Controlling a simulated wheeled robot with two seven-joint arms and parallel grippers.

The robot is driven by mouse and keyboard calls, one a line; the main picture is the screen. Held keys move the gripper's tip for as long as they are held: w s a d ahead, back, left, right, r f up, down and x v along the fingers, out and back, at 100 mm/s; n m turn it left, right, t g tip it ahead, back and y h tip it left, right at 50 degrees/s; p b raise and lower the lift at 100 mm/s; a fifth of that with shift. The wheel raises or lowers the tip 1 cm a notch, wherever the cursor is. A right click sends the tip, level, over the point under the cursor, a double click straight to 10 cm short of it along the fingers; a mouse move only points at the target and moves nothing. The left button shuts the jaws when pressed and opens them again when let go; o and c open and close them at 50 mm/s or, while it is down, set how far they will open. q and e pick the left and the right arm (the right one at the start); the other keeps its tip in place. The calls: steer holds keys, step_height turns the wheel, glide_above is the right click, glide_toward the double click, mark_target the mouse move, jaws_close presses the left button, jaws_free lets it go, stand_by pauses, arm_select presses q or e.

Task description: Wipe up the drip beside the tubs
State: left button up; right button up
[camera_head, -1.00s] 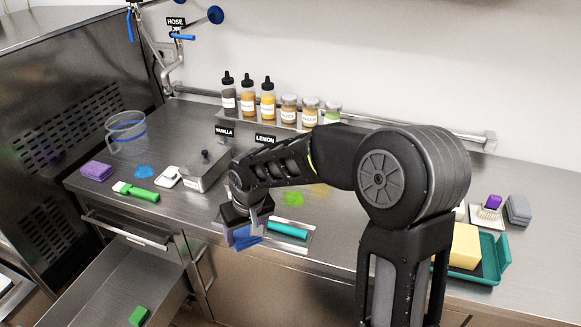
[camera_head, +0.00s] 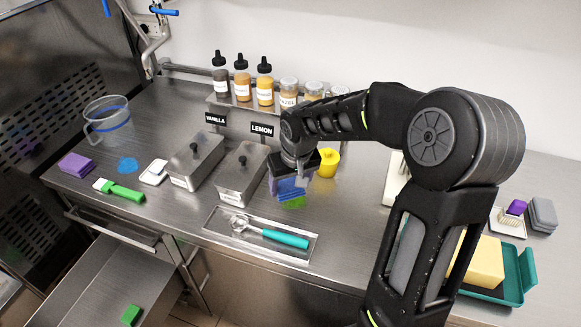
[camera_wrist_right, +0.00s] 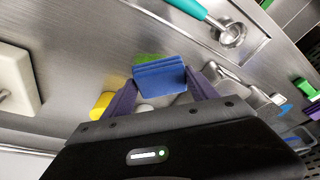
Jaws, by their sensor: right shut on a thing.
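My right gripper (camera_head: 292,182) is shut on a blue folded cloth (camera_head: 290,188), held at the right of the lidded metal tubs. The cloth also shows between the fingers in the right wrist view (camera_wrist_right: 160,76). A green drip (camera_head: 293,203) is on the counter at the cloth, partly hidden by it; it shows beyond the cloth in the wrist view (camera_wrist_right: 146,58). I cannot tell whether the cloth touches the counter. The vanilla tub (camera_head: 194,160) and lemon tub (camera_head: 241,172) stand side by side, the lemon one nearer the gripper. My left gripper is out of view.
A scoop with a teal handle (camera_head: 285,238) lies on a tray in front. A yellow container (camera_head: 327,162) stands just behind the gripper. Bottles (camera_head: 242,80) and jars line the back.

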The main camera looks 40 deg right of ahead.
steer(key=shift+w, duration=0.1)
steer(key=shift+s+a+r, duration=0.15)
steer(key=shift+s+r, duration=0.05)
steer(key=shift+s, duration=0.1)
steer(key=shift+w+f, duration=0.15)
steer(key=shift+f, duration=0.2)
steer(key=b, duration=0.4)
glide_above(289, 210)
steer(key=shift+s+a+f, duration=0.1)
steer(key=shift+s+f, duration=0.05)
steer(key=shift+f, duration=0.75)
steer(key=shift+s+a+f, duration=0.1)
steer(key=shift+s+f, duration=0.05)
steer(key=shift+f, duration=0.8)
steer(key=shift+s+f, duration=0.15)
steer(key=shift+f, duration=0.75)
steer(key=shift+f+b, duration=0.75)
steer(key=shift+f, duration=0.25)
steer(key=shift+w+d+r+p, duration=0.1)
steer(key=shift+w+d+p, duration=0.05)
steer(key=shift+w+d, duration=0.3)
steer(key=shift+w+d+r+p, duration=0.15)
steer(key=shift+w+d, duration=0.1)
steer(key=shift+d, duration=0.3)
steer(key=shift+w+d+f, duration=0.1)
steer(key=shift+w+d, duration=0.15)
steer(key=shift+d, duration=0.15)
